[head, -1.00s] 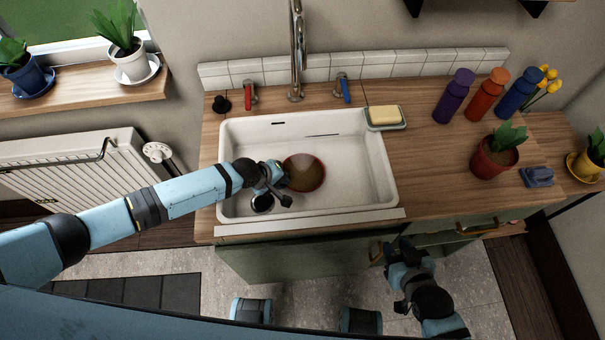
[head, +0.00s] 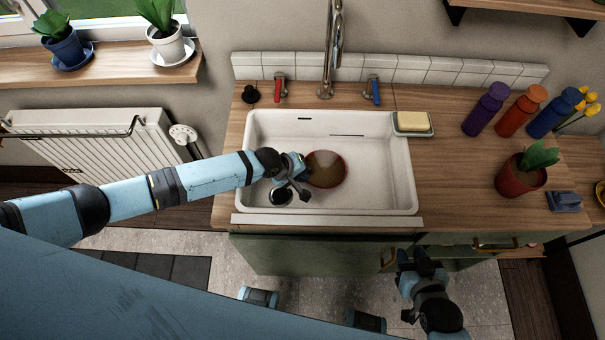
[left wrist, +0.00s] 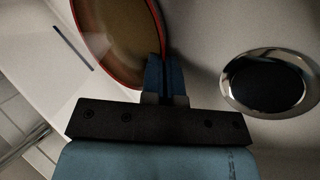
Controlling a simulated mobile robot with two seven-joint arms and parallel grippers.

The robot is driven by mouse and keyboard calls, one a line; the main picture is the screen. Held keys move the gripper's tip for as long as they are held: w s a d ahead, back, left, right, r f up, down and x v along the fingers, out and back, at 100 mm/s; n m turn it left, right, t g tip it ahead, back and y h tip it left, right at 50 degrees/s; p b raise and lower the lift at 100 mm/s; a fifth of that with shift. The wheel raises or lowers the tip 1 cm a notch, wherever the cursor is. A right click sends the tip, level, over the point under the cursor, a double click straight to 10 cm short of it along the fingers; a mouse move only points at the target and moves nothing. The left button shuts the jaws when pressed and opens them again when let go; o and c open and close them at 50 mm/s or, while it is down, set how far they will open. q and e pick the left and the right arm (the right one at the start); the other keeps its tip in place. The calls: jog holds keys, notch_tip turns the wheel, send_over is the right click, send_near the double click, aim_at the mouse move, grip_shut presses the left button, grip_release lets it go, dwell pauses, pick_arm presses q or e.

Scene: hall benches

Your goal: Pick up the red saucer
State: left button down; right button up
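The red saucer (head: 327,170) is in the white sink, with a brownish inner face and a red rim. In the left wrist view the saucer (left wrist: 115,30) is at the upper left, cut off by the top edge. My left gripper (head: 303,178) reaches into the sink at the saucer's left side. In the left wrist view its blue fingers (left wrist: 166,75) are close together on the saucer's rim. Whether the saucer touches the sink floor is hard to tell. My right gripper (head: 422,260) is low in front of the cabinet, its fingers apart and empty.
The sink (head: 385,185) has a drain (head: 281,196) left of the saucer and a tall faucet (head: 332,50) behind. A soap dish with soap (head: 412,122) sits at its right corner. Bottles (head: 487,110) and a potted plant (head: 522,175) stand on the right counter.

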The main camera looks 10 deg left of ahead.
pick_arm(q)
notch_tip(320, 180, up, 19)
pick_arm(e)
jog(key=shift+r, duration=0.25)
dwell(1.2)
pick_arm(q)
jog(key=shift+r, duration=0.1)
jog(key=shift+w+p, duration=0.1)
jog(key=shift+p, duration=0.2)
